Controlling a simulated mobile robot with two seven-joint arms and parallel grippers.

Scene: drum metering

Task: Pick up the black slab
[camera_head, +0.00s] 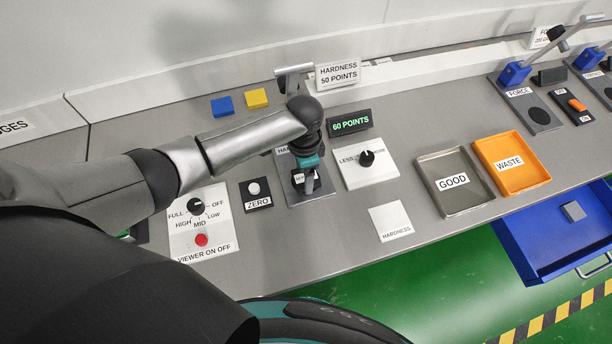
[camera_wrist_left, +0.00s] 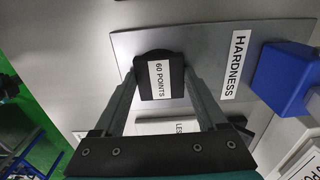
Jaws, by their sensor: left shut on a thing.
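The black slab (camera_wrist_left: 177,78) carries a white label reading "60 POINTS". It is between the fingers of my left gripper (camera_wrist_left: 160,82), which is shut on it. In the head view my left gripper (camera_head: 306,184) points down over the grey plate of the hardness tester (camera_head: 313,195), and the slab is mostly hidden by the fingers. In the left wrist view the slab is over the tester plate (camera_wrist_left: 215,45), beside the "HARDNESS" label. I cannot tell whether it touches the plate. My right gripper is not in view.
A green display (camera_head: 350,123) reads "60 POINTS" behind the LESS dial panel (camera_head: 368,171). A grey GOOD tray (camera_head: 470,206) and orange WASTE tray (camera_head: 531,187) stand to the right. The ZERO button panel (camera_head: 256,202) lies left.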

